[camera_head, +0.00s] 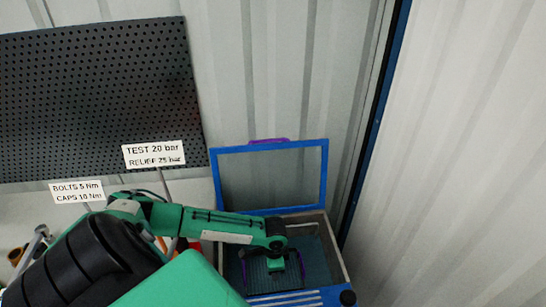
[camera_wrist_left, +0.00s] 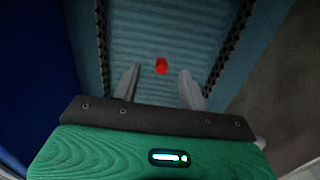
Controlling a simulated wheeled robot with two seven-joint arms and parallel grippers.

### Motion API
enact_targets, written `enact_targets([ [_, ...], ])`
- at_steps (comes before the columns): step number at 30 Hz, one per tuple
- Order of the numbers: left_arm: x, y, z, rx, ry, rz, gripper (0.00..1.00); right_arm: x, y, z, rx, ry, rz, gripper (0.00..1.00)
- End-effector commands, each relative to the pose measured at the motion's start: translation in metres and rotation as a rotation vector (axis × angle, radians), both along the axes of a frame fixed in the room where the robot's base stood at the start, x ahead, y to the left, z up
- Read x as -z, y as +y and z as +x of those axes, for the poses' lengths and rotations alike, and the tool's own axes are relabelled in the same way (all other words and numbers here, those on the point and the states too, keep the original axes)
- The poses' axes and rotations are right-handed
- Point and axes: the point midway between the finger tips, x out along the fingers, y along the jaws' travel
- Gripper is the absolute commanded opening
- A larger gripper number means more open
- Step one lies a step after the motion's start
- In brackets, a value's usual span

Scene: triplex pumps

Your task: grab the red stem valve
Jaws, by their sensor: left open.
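The red stem valve (camera_wrist_left: 161,66) shows in the left wrist view as a small red piece. It lies on the ribbed blue-grey floor (camera_wrist_left: 150,25) of a bin, beyond and roughly between my fingertips. My left gripper (camera_wrist_left: 158,82) is open and empty, with one finger on each side of the view. In the head view my left gripper (camera_head: 275,277) reaches down into the blue-framed box (camera_head: 338,262). The red piece cannot be made out in the head view. My right gripper is in neither view.
The box's blue lid frame (camera_head: 323,175) stands raised at the back. Dark toothed strips (camera_wrist_left: 232,40) run along both sides of the bin floor. Signs (camera_head: 154,154) and a black perforated board (camera_head: 90,90) are at the left. A corrugated wall (camera_head: 460,170) is close on the right.

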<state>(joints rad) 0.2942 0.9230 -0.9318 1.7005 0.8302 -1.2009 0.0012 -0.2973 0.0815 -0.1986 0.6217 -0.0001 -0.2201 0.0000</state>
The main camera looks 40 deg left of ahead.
Motion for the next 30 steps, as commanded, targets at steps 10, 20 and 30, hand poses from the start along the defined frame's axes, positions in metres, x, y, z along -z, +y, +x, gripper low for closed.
enact_targets([
  [10,0.033,0.002,-0.001,0.000,0.000,0.000,0.44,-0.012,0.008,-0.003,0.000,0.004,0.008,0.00],
  [20,0.033,0.002,-0.001,0.000,-0.001,0.001,0.22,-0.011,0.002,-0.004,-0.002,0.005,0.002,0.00],
  [30,0.033,0.002,-0.001,0.000,-0.001,0.001,0.00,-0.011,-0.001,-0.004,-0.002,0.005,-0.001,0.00],
])
